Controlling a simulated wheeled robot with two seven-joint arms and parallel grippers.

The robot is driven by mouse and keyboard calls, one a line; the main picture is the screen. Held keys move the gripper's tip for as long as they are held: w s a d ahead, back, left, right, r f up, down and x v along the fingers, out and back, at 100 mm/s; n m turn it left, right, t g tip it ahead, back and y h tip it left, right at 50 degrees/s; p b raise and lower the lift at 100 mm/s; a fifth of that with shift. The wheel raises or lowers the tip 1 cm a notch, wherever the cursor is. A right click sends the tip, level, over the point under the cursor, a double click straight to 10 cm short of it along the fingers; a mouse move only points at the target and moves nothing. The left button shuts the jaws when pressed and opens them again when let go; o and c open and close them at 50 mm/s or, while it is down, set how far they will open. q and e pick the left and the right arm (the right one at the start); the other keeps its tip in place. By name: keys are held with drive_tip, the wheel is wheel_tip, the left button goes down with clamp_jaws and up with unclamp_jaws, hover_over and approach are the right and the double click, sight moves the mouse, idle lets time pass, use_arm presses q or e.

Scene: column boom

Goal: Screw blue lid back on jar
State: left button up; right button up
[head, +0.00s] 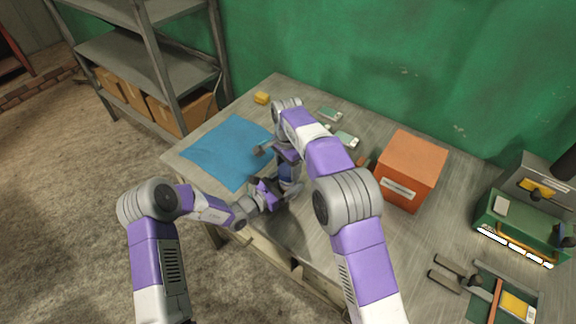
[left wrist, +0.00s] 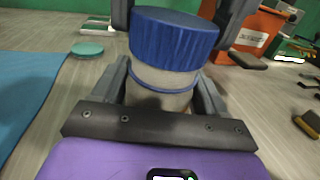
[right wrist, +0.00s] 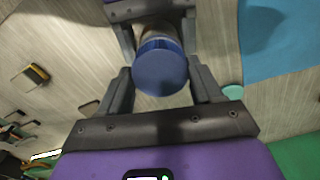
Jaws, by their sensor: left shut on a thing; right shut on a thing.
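The jar (left wrist: 158,90) is a pale, upright cylinder with a thin blue ring below its top. The ribbed blue lid (left wrist: 174,40) sits on top of the jar; I cannot tell how tightly it is seated. My left gripper (left wrist: 163,85) is shut on the jar body, one finger on each side. My right gripper (right wrist: 162,85) comes from above and is shut on the blue lid (right wrist: 160,72), with its fingers on opposite sides. In the head view, my right gripper (head: 288,155) and left gripper (head: 274,190) largely hide the jar and lid.
A blue mat (head: 225,150) lies left of the jar. An orange box (head: 411,170) stands to the right. A teal disc (left wrist: 88,48) lies near the mat. A green toolbox (head: 520,228) is far right.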

drive_tip(key=shift+f, duration=0.55)
use_arm(q)
clamp_jaws()
use_arm(e)
drive_tip(key=m, duration=0.5)
drive_tip(key=shift+m, duration=0.4)
drive_tip(key=m, duration=1)
drive_tip(key=shift+w, duration=0.1)
drive_tip(key=m, duration=0.6)
drive_tip(key=shift+m, duration=0.4)
drive_tip(key=o, duration=1)
